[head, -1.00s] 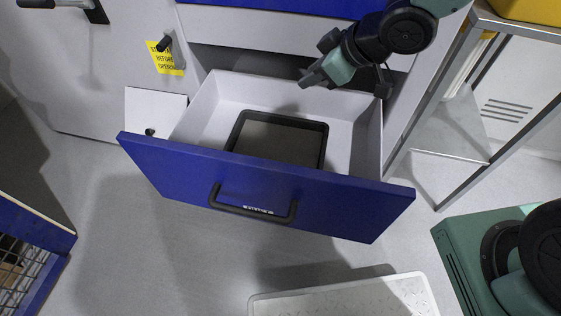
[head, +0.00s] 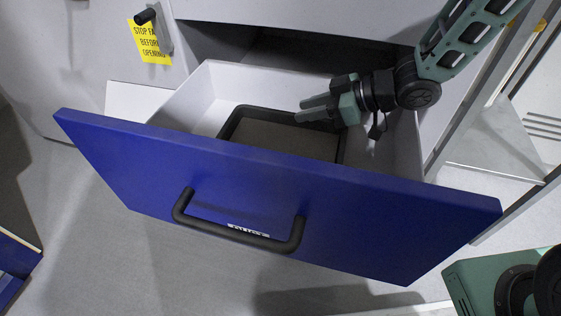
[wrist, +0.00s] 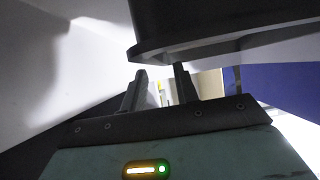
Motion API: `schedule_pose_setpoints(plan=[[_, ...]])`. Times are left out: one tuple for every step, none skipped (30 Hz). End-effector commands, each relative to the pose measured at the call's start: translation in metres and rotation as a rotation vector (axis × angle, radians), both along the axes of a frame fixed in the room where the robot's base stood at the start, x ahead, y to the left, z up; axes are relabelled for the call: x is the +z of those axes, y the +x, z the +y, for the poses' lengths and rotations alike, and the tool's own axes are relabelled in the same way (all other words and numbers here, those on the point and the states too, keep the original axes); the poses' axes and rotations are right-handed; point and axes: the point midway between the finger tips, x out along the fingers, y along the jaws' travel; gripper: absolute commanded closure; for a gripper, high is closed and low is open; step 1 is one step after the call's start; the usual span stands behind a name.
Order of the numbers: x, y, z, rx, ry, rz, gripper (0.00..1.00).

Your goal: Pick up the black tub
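The black tub (head: 280,138) sits in the open drawer (head: 195,95), its dark rim around a grey-brown inside. The blue drawer front hides its near edge in the head view. My gripper (head: 300,110) is at the tub's far right rim, its fingers pointing left. In the wrist view the fingers (wrist: 161,82) stand apart with an empty gap between them. A dark rimmed shape, apparently the tub (wrist: 215,32), fills the top of that view close to the right finger. Whether they touch I cannot tell.
The blue drawer front (head: 330,205) with its black handle (head: 240,238) stands between my camera and the tub. A yellow sign (head: 150,42) is on the cabinet at left. A metal frame (head: 495,170) stands at right.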

Motion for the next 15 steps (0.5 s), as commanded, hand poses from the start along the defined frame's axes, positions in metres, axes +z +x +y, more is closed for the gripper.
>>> schedule_pose_setpoints(plan=[[-0.004, 0.000, 0.003, 0.002, 0.000, -0.001, 0.70], [-0.006, 0.000, 0.005, 0.002, 0.000, -0.001, 0.70], [-0.009, 0.001, 0.009, 0.002, 0.000, -0.001, 0.70], [-0.012, 0.002, 0.011, 0.001, 0.000, 0.000, 0.70], [-0.014, 0.002, 0.014, 0.000, 0.000, -0.001, 0.70], [-0.017, 0.003, 0.018, 0.001, -0.001, -0.002, 0.70], [-0.019, 0.004, 0.021, 0.002, -0.001, -0.002, 0.70], [-0.021, 0.004, 0.025, 0.003, 0.000, -0.003, 0.70], [-0.024, 0.006, 0.030, 0.002, -0.001, -0.002, 0.70], [-0.026, 0.008, 0.033, 0.001, -0.002, -0.001, 0.70], [-0.027, 0.009, 0.036, 0.000, -0.001, 0.000, 0.70], [-0.027, 0.010, 0.039, 0.000, 0.000, -0.001, 0.70], [-0.027, 0.010, 0.040, 0.000, 0.000, -0.001, 0.70], [-0.026, 0.011, 0.041, 0.000, 0.000, -0.001, 0.70], [-0.026, 0.011, 0.041, -0.001, 0.000, 0.000, 0.70]])
